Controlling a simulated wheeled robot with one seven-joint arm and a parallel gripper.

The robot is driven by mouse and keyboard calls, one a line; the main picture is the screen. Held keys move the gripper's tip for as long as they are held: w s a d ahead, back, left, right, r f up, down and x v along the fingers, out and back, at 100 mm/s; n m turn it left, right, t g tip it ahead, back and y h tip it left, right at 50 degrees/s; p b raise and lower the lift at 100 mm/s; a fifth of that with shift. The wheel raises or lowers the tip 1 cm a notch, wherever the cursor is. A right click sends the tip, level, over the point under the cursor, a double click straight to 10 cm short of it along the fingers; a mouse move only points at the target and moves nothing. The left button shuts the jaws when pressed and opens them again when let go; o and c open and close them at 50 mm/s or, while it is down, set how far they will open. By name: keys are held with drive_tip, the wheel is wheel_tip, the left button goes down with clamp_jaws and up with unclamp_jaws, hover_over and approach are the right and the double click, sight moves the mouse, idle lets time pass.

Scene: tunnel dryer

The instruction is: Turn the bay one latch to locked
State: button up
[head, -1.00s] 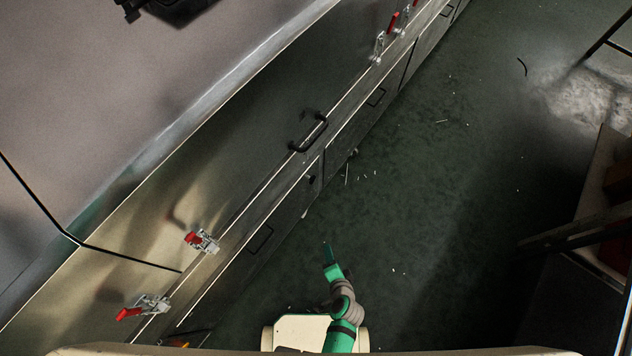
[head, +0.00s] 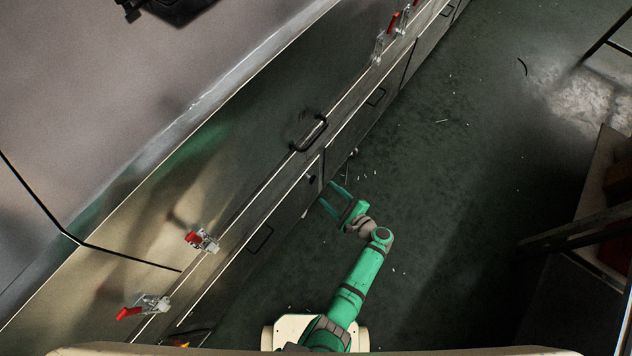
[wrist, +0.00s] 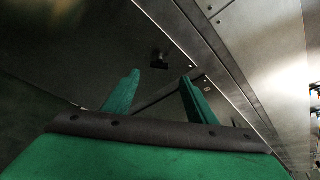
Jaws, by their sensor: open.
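My green gripper (head: 328,192) is open and empty in the head view. Its fingers point at the lower cabinet fronts, close to a small black knob (head: 312,180) beside a panel seam. In the wrist view the fingers (wrist: 160,77) stand apart, with a dark knob-like piece (wrist: 158,60) on the panel beyond their tips. This may be the latch; its turned position is too small to tell. Red-handled toggle clamps (head: 203,241) sit along the panel's edge, with another at the lower left (head: 146,306). I see no label marking bay one.
A black bar handle (head: 310,133) juts from the panel above my gripper. Drawer handles (head: 261,239) line the lower fronts. More red clamps (head: 379,48) stand farther along. The green floor (head: 450,220) to the right is open, up to a dark rack (head: 580,235).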

sight(314, 180)
drive_tip(key=x, duration=0.9)
drive_tip(key=shift+s, duration=0.1)
drive_tip(key=c, duration=1.1)
